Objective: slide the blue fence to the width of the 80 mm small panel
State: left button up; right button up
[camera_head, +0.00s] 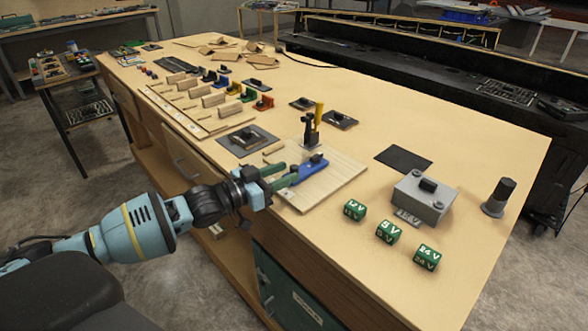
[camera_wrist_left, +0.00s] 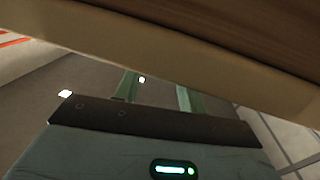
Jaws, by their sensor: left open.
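The blue fence (camera_head: 312,166) lies on a light wooden board (camera_head: 337,183) near the table's front edge. My left gripper (camera_head: 291,172) is open, its two green fingers pointing at the fence's near-left end. I cannot tell whether they touch it. In the left wrist view the fingers (camera_wrist_left: 157,88) show apart with nothing seen between them, below a wide wooden edge; the fence is not seen there. Several pale wooden panels (camera_head: 213,100) stand in a row further left; no 80 mm label is readable. My right gripper is not in view.
A black clamp with a yellow handle (camera_head: 318,115) stands at the board's back edge. Green voltage cubes (camera_head: 388,232), a grey box (camera_head: 424,198) and a dark cylinder (camera_head: 498,197) stand to the right. A dark plate (camera_head: 247,139) lies left. The table's back right is clear.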

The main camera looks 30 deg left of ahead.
aim_at(294, 166)
pick_arm(q)
jog(key=shift+x, duration=1.75)
grip_shut()
